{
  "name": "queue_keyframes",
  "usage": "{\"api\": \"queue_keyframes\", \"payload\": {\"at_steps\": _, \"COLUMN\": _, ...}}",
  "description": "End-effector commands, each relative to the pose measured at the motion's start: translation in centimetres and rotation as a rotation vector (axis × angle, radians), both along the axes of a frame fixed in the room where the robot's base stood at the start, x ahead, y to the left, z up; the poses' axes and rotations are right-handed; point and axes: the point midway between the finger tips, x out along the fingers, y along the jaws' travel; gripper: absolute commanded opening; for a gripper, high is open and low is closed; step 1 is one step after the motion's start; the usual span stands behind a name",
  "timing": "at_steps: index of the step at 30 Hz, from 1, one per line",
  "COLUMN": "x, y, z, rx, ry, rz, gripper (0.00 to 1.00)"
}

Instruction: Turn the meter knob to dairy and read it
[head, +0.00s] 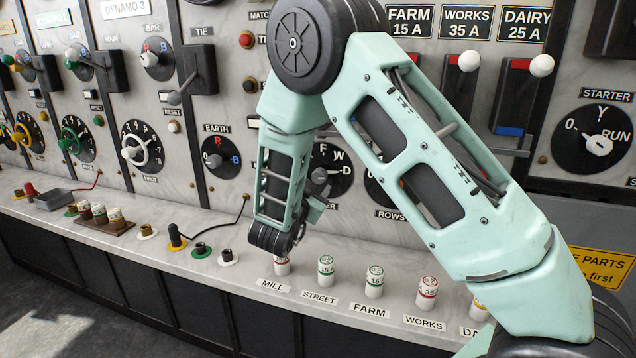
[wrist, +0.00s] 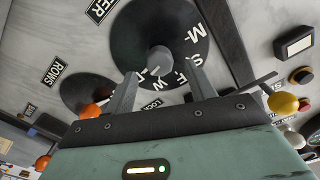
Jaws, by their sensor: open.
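The meter knob (wrist: 160,60) is a grey knob on a round black dial (wrist: 143,35) lettered M, S, F, W and D. In the head view the dial (head: 327,158) is partly covered by my arm, with F, W and D showing. My gripper (wrist: 161,72) is open, its two fingers on either side of the knob in the wrist view. I cannot tell whether they touch it. In the head view my gripper (head: 318,200) is at the dial's lower left. The knob's exact pointing is unclear. No meter face is clearly visible.
A second black dial (wrist: 88,92) labelled ROWS is beside it. Labelled fuses, including the mill fuse (head: 282,266) and works fuse (head: 427,292), stand on the ledge below. The earth knob (head: 220,157) is left, the starter switch (head: 592,138) right. Lever switches (head: 516,95) project above.

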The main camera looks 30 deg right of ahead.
Motion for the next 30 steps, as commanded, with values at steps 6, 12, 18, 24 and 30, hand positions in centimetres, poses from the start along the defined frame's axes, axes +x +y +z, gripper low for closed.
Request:
{"api": "queue_keyframes", "payload": {"at_steps": 6, "x": -3.2, "y": 4.3, "z": -0.3, "rx": 0.001, "ry": 0.001, "rz": 0.005, "gripper": 0.55}}
{"api": "queue_keyframes", "payload": {"at_steps": 12, "x": -5.7, "y": 7.4, "z": -0.2, "rx": -0.001, "ry": 0.001, "rz": 0.003, "gripper": 0.55}}
{"api": "queue_keyframes", "payload": {"at_steps": 18, "x": -7.1, "y": 9.1, "z": -0.1, "rx": 0.0, "ry": 0.0, "rz": 0.001, "gripper": 0.55}}
{"api": "queue_keyframes", "payload": {"at_steps": 24, "x": -7.4, "y": 9.4, "z": 0.0, "rx": 0.0, "ry": 0.001, "rz": -0.001, "gripper": 0.55}}
{"api": "queue_keyframes", "payload": {"at_steps": 30, "x": -7.4, "y": 9.4, "z": 0.0, "rx": 0.0, "ry": 0.001, "rz": -0.001, "gripper": 0.55}}
